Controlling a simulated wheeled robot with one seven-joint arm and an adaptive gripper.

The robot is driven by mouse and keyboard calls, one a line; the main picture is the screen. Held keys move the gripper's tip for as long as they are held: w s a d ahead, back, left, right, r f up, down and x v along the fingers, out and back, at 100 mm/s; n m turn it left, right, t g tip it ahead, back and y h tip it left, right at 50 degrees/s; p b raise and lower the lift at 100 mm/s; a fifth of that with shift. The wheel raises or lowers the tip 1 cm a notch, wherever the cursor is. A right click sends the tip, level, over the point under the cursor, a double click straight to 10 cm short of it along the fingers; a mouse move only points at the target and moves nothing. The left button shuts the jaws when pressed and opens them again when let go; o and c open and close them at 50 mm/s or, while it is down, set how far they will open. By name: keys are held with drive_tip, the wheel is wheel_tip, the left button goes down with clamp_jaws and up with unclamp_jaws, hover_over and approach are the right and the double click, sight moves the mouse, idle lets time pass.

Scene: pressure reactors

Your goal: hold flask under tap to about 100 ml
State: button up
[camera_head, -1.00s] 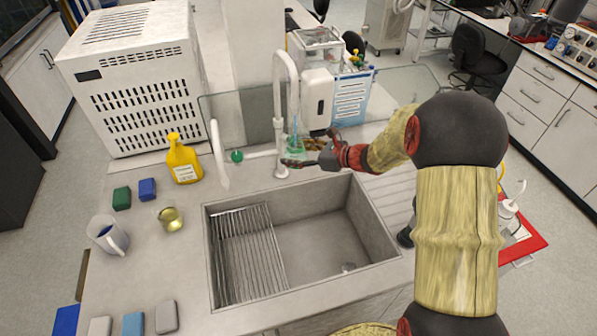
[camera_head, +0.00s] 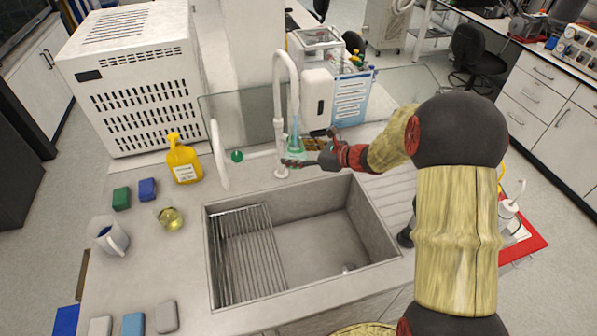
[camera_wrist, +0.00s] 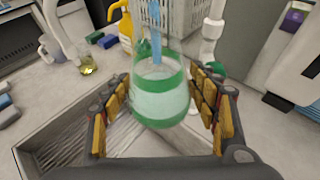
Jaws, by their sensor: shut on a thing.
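A clear flask with green bands (camera_wrist: 160,100) is between the fingers of my gripper (camera_wrist: 168,108) in the wrist view. The flask looks upright, with pale liquid inside; its graduations are too small to read. A blue stream from the white gooseneck tap (camera_head: 278,110) runs down into the flask's mouth. In the head view the flask (camera_head: 295,145) is small, under the tap's spout, and partly hidden by my gripper (camera_head: 308,158). My gripper is shut on the flask, above the back edge of the sink (camera_head: 330,235).
A yellow bottle (camera_head: 183,160), a small glass beaker with yellow liquid (camera_head: 171,218) and a white mug (camera_head: 112,238) stand left of the sink. Several coloured blocks lie on the counter. A dispenser (camera_head: 317,98) stands just right of the tap.

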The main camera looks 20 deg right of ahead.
drive_tip(key=s+a, duration=0.1)
drive_tip(key=s, duration=0.8)
drive_tip(key=shift+s+a, duration=0.25)
drive_tip(key=shift+a, duration=0.1)
